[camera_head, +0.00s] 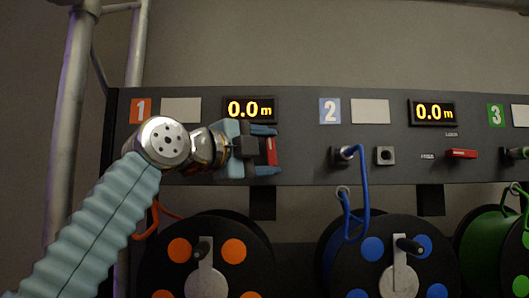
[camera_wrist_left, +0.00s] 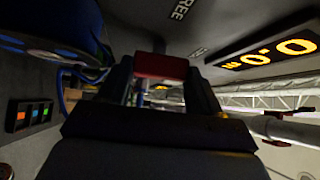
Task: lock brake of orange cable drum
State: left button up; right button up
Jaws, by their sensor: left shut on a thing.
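The orange cable drum (camera_head: 206,258) hangs under the panel section marked with an orange 1 (camera_head: 140,111). Its side has orange discs and a dark crank handle. My left gripper (camera_head: 265,150) is at the panel below the first display and shut on the red brake lever (camera_head: 271,151). The lever's red end also shows between the fingers (camera_wrist_left: 165,95) of my left gripper in the left wrist view (camera_wrist_left: 160,65). The gripper hides the lever's base and labels in the head view. The word FREE shows on the panel in the wrist view. My right gripper is not in view.
The first display (camera_head: 249,109) reads 0.0 m. To the right are the blue drum (camera_head: 390,258), its plugged blue cable (camera_head: 362,190) and a second red lever (camera_head: 461,154) lying level. A green drum (camera_head: 490,250) is at the right edge. Metal truss poles (camera_head: 75,110) stand left.

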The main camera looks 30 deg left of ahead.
pick_arm(q)
jog(key=shift+d, duration=0.1)
jog(key=o, duration=1.1)
jog(key=shift+c, duration=0.2)
jog(key=b+v, duration=0.2)
jog(key=v, duration=1.1)
jog(key=shift+s, duration=0.4)
